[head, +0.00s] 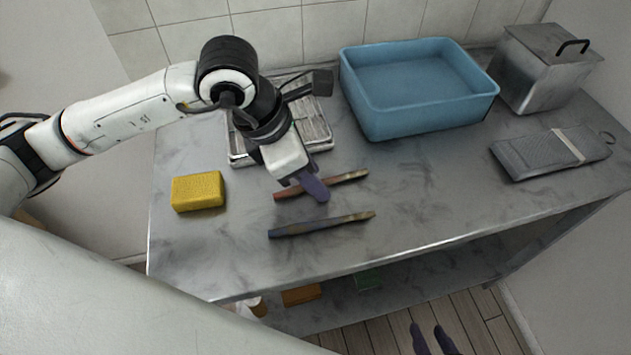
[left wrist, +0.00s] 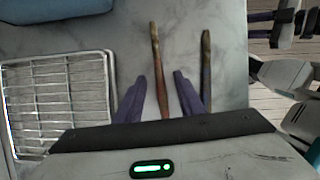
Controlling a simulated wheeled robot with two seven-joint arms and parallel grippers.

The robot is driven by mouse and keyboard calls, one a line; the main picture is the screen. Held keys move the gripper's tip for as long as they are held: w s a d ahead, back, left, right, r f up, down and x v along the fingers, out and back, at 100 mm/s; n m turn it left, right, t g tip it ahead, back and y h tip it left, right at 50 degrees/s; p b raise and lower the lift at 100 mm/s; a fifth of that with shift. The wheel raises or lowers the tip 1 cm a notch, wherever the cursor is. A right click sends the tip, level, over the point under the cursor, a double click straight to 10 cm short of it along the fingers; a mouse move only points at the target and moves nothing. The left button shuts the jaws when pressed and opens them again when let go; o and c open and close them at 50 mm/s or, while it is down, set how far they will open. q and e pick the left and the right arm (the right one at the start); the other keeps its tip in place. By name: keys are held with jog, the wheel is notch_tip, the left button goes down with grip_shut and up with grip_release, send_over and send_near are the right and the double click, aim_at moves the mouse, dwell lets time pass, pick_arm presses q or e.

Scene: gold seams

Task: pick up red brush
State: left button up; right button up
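The red brush (head: 345,180) lies on the grey marbled table, its red handle to the left and brownish end to the right. My left gripper (head: 308,187) is above its handle, partly covering it. In the left wrist view the red brush (left wrist: 156,55) runs between the two purple fingers of my left gripper (left wrist: 161,95), with gaps on both sides. The fingers are open, and their height above the brush is hard to tell. My right gripper (head: 433,341) shows at the bottom edge of the head view, its two fingers apart and empty.
A dark blue brush (head: 322,225) lies beside the red one, nearer the table's front edge. A yellow sponge (head: 198,191), a wire rack (head: 316,122), a blue basin (head: 425,112), a metal box (head: 541,75) and a grey ridged board (head: 540,152) stand around. The right front table is clear.

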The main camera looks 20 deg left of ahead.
pick_arm(q)
grip_shut()
